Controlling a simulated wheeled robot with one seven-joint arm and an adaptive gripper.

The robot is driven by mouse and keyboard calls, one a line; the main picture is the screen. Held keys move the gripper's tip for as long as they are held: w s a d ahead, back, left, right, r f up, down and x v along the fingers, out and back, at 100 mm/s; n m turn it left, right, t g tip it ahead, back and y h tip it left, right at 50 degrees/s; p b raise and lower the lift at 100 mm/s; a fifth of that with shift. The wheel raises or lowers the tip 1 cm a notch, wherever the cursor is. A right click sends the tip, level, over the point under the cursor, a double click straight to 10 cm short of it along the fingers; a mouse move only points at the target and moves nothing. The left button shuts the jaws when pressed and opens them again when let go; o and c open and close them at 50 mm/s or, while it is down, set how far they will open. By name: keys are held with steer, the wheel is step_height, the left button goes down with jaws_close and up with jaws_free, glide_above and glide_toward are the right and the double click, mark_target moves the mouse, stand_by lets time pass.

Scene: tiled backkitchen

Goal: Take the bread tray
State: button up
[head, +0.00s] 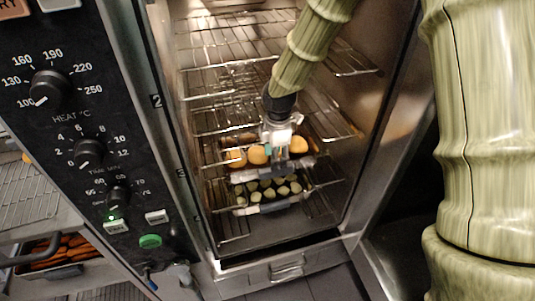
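The bread tray (262,173) is on a middle-lower level inside the open oven in the head view. Several round golden rolls (257,155) lie on it. A pale bar runs along its front edge. My gripper (281,146) reaches into the oven from above and is over the tray, in front of the rolls. It covers part of the tray and the bread. Its fingertips are too small and too hidden to tell whether they are open or shut, or whether they touch the tray.
A tray of green slices (268,196) sits just below the bread. Empty wire racks (235,75) fill the levels above. The control panel (75,130) stands left of the opening. A tray of orange pieces (62,252) is at lower left.

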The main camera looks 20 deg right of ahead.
steer(key=shift+s+f, duration=0.15)
steer(key=shift+f, duration=0.4)
steer(key=shift+f+p, duration=0.5)
steer(key=shift+f, duration=1.6)
jaws_close()
